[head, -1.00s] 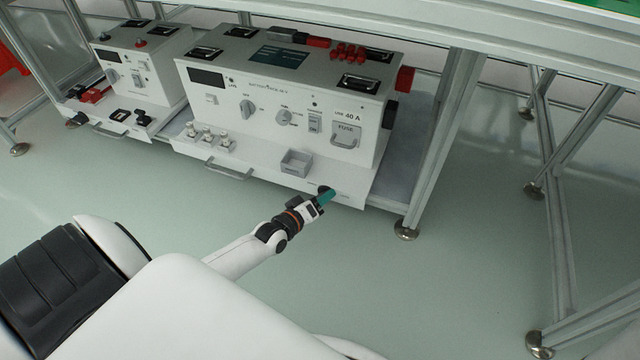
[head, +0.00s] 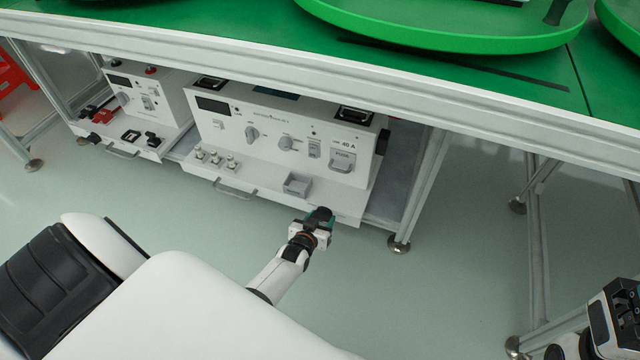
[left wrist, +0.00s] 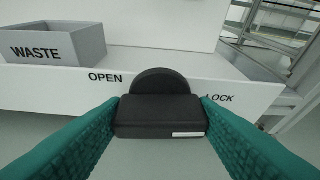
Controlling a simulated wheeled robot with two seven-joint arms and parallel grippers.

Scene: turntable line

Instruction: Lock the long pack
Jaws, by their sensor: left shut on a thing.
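The long pack (head: 285,135) is the wide white unit on the low shelf, with a dial, switches and a "40 A" label on its face. A black knob (left wrist: 160,112) with a flat bar grip sits on its front ledge, between the printed words OPEN and LOCK. The bar lies level in the left wrist view, with a white mark at its lower right. My left gripper (head: 321,215) is shut on the knob, one teal finger at each end of the bar. In the head view the gripper hides most of the knob. Part of my right gripper (head: 610,310) shows at the lower right; its fingers cannot be made out.
A grey WASTE bin (head: 297,185) stands on the ledge left of the knob. A smaller white unit (head: 145,105) stands to the left. The green table top (head: 440,75) with turntables overhangs the shelf. A metal leg (head: 418,190) stands right of the pack. The floor in front is clear.

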